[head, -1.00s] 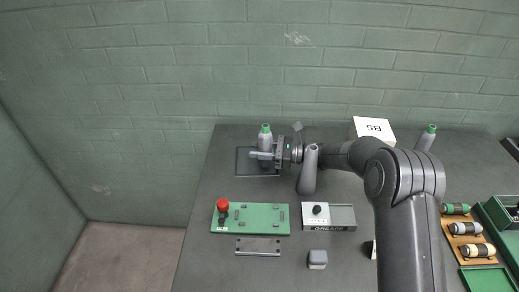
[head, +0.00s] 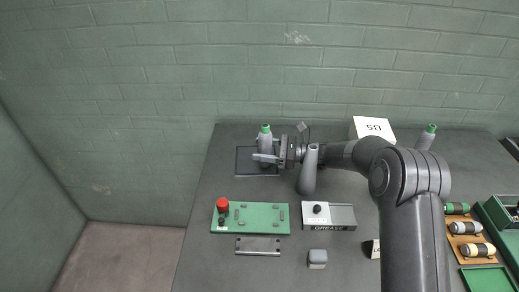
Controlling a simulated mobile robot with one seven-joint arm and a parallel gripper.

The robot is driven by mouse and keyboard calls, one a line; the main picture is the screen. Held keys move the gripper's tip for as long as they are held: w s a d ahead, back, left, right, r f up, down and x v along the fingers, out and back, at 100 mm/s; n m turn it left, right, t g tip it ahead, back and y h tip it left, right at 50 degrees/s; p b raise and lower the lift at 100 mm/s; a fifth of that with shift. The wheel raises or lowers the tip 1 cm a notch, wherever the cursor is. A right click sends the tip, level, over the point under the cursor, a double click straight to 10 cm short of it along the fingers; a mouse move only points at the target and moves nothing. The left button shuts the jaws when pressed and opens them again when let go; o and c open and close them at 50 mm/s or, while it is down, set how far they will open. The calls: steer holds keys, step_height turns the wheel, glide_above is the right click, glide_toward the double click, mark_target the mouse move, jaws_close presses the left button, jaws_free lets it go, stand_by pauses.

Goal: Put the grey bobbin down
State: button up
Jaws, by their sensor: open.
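The grey bobbin (head: 265,144) with a green top stands upright at the back left of the table, on a dark square mat (head: 244,166). My gripper (head: 267,157) comes in level from the right at the bobbin's side. Its jaws are open, and one finger shows in front of the lower part of the bobbin. The far finger is hidden, and I cannot tell whether either finger touches the bobbin.
A green plate with a red knob (head: 223,205), a grease box (head: 329,217) and a small grey block (head: 317,258) lie in front. A white B5 box (head: 372,128) and another green-topped grey bobbin (head: 427,138) stand back right. Several bobbins lie on a wooden rack (head: 477,239).

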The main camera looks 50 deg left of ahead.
steer(key=shift+v, duration=1.1)
step_height(320, 180, up, 7)
steer(key=shift+s+a+r, duration=0.1)
